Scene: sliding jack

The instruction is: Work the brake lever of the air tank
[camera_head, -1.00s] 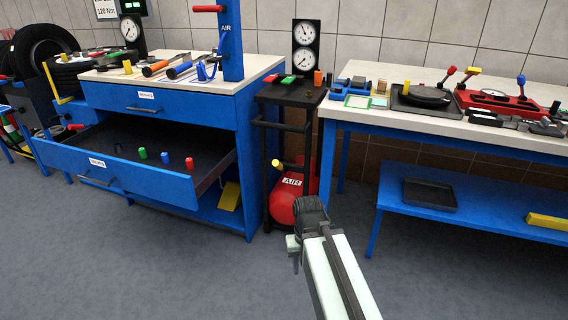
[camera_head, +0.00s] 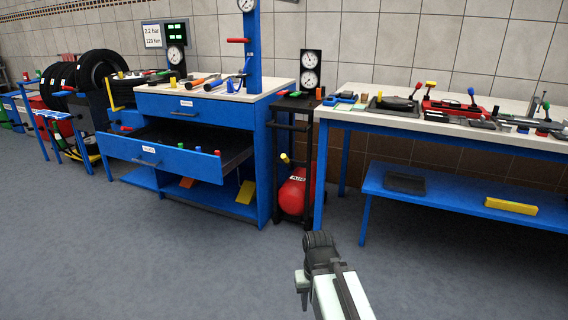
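The red air tank (camera_head: 295,192) with a white AIR label stands low in a black upright frame (camera_head: 305,136), between the blue drawer cabinet and the right workbench. A small yellow part (camera_head: 286,158) sticks out at the frame's left side, just above the tank; I cannot tell whether it is the brake lever. The tank's foot is small and dark, and no other lever can be made out there. My gripper (camera_head: 318,242) is at the lower middle, in front of the tank and apart from it. Its fingers cannot be made out.
The blue cabinet (camera_head: 262,150) has an open drawer (camera_head: 165,157) jutting out left of the tank. The right workbench (camera_head: 455,136) has a blue lower shelf (camera_head: 450,200). The grey floor (camera_head: 220,265) before the tank is clear.

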